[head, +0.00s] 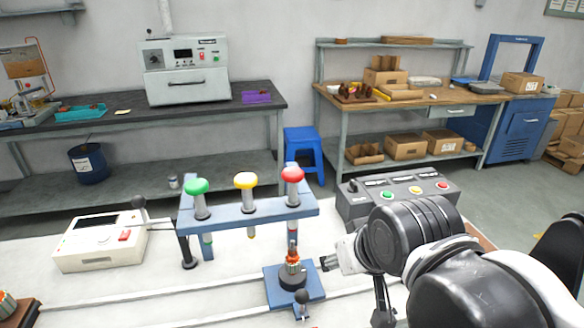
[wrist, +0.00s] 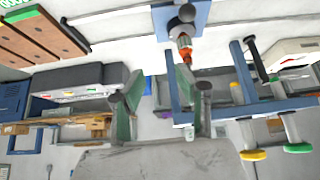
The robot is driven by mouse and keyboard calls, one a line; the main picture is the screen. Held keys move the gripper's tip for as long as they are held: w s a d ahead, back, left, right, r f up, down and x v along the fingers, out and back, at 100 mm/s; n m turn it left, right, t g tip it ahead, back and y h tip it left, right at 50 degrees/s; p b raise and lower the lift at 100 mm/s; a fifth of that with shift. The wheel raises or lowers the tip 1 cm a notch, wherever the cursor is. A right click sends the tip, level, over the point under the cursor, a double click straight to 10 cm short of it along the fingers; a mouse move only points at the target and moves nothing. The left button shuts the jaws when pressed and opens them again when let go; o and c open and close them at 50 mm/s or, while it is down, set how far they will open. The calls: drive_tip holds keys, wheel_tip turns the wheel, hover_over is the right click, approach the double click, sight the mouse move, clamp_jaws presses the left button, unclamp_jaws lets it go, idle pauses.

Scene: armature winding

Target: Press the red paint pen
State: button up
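The red paint pen (head: 292,175) stands upright in the blue rack (head: 255,210), at its right end beside the yellow pen (head: 245,181) and the green pen (head: 196,187). Below it, an armature (head: 292,264) with orange windings stands on a blue fixture with a black round base. My gripper (head: 330,262) is low, just right of the armature and below the red cap, apart from the pen. In the wrist view my gripper (wrist: 163,98) has its fingers spread with nothing between them. There the yellow and green caps show at lower right; the red cap is not visible.
A grey control box with coloured buttons (head: 400,196) stands right of the rack, close to my arm. A white instrument (head: 100,241) is at left. Two pale rails (head: 150,298) run along the white table. Free table lies between the instrument and the fixture.

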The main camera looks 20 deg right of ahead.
drive_tip(key=w+r+g+p, duration=0.1)
drive_tip(key=r+p, duration=0.1)
drive_tip(key=r, duration=0.2)
drive_tip(key=w+a+r+p, duration=0.1)
drive_tip(key=w+r+p, duration=0.1)
drive_tip(key=r, duration=0.2)
drive_tip(key=w+r+g+p, duration=0.1)
drive_tip(key=w+r+p, duration=0.1)
drive_tip(key=r, duration=0.2)
drive_tip(key=shift+a+r+g+p, duration=0.25)
drive_tip(key=shift+a+g+p, duration=0.05)
drive_tip(key=shift+a+p, duration=0.1)
clamp_jaws()
drive_tip(key=w+a+r+g+p, duration=0.2)
drive_tip(key=w+r+p, duration=0.2)
drive_tip(key=r, duration=0.4)
drive_tip(key=w+a+r+g+p, duration=0.2)
drive_tip(key=w+r+p, duration=0.2)
drive_tip(key=r, duration=0.4)
drive_tip(key=shift+w+p, duration=0.2)
drive_tip(key=shift+p, duration=0.6)
